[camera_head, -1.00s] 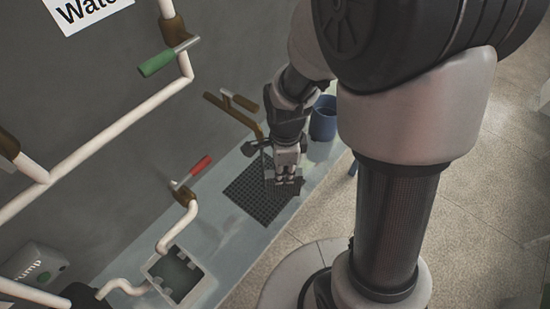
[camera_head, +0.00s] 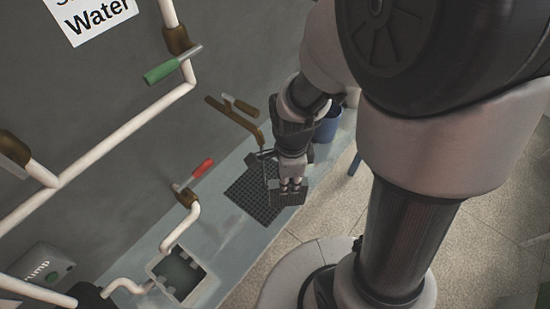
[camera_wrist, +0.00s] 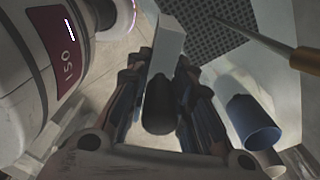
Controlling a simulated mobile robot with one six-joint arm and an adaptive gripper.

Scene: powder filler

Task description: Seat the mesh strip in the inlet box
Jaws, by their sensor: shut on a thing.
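In the wrist view, a black rounded part (camera_wrist: 160,108) and a pale flat part (camera_wrist: 169,48) sit between the fingers (camera_wrist: 160,95); the mesh itself is not clear there. The inlet box (camera_head: 157,266) is a square open box at lower left in the head view, with small tabs inside. My gripper is well to its right and farther back, apart from it.
A dark floor grid (camera_head: 250,197) lies on the bench, left of my gripper. A brown tap (camera_head: 236,117) reaches out behind it. A blue cup (camera_head: 328,125) stands at the back right. A red-handled valve (camera_head: 197,175) and white pipe (camera_head: 180,227) rise near the box.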

